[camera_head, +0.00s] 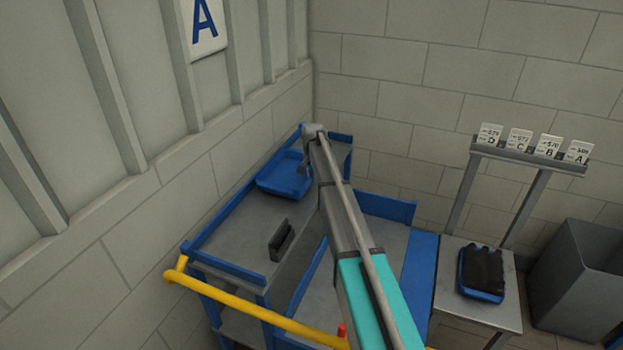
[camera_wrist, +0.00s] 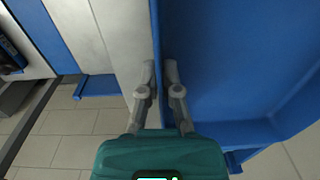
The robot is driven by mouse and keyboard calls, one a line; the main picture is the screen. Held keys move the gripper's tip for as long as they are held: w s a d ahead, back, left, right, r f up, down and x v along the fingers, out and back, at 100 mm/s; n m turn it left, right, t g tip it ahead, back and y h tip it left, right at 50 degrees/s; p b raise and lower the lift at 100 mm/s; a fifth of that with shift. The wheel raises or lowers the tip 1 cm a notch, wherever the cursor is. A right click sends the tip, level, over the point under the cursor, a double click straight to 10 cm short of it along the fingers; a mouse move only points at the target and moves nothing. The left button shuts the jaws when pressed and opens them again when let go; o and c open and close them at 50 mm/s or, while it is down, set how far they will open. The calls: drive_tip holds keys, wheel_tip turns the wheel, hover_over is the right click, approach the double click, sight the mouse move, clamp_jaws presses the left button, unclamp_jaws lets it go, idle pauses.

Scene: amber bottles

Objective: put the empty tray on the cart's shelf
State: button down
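The empty blue tray (camera_head: 284,178) is at the far end of the cart's grey upper deck (camera_head: 232,232). In the wrist view the tray (camera_wrist: 235,70) fills the right side, with nothing in it. My gripper (camera_wrist: 160,75) has one finger on each side of the tray's thin wall and looks closed on it. In the head view my arm comes from the lower right and its end hides part of the tray's right side. Whether the tray rests on the deck or hangs just above it, I cannot tell.
A black upright holder (camera_head: 281,240) stands on the near part of the deck. A yellow handle (camera_head: 250,308) crosses the cart's near end. At right, a stand (camera_head: 478,312) bears a blue tray with dark items (camera_head: 482,272). A grey bin (camera_head: 580,285) stands beside it. Walls close off the left and back.

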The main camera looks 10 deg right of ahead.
drive_tip(key=shift+f+b, duration=0.6)
drive_tip(key=shift+b, duration=0.05)
drive_tip(key=c, duration=0.7)
unclamp_jaws()
drive_tip(key=shift+r, duration=0.2)
